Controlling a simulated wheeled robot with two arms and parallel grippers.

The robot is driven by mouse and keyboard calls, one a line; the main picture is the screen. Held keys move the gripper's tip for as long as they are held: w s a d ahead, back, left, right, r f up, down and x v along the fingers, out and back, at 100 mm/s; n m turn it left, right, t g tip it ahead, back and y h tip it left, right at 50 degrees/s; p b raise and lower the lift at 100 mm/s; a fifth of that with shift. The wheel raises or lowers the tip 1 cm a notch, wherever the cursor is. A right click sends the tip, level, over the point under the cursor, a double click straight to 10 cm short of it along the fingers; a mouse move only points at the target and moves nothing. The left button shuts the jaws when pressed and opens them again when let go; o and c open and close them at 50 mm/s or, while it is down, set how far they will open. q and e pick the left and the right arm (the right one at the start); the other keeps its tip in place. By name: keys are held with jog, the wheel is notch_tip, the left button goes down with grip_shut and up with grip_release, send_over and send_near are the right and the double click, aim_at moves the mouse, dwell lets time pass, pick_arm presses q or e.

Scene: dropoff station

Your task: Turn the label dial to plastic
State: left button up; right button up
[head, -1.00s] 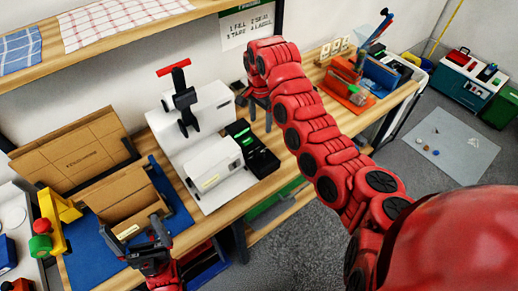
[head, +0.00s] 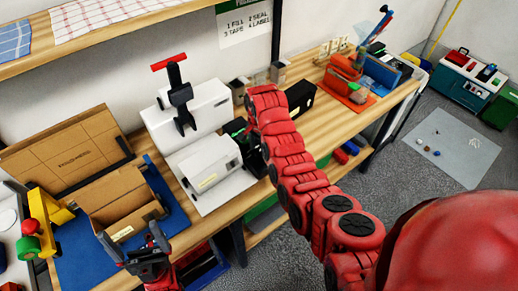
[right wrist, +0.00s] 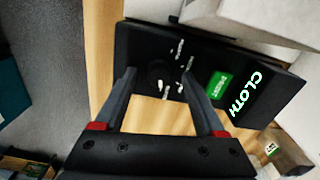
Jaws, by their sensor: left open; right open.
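The black label device (head: 232,126) stands on the bench right of the white machine, partly hidden by my right arm. In the right wrist view, its panel (right wrist: 280,97) shows glowing letters "CLOTH" and a green button (right wrist: 220,85). The dark round dial (right wrist: 153,72) has several pale marks around it. My right gripper (right wrist: 160,75) is open, its fingers on either side of the dial; I cannot tell whether they touch it. The head view mostly hides this gripper behind its arm. My left gripper (head: 133,238) is open and empty in front of the cardboard box.
The white machine (head: 205,165) with a red-handled lever stands close left of the device. An open cardboard box (head: 115,205) sits on a blue mat (head: 75,255) at left. A black box (head: 300,97) and an orange tool stand (head: 345,75) lie farther right along the bench.

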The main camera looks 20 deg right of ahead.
jog(key=shift+f, duration=0.1)
jog(key=shift+c, duration=1.1)
grip_shut()
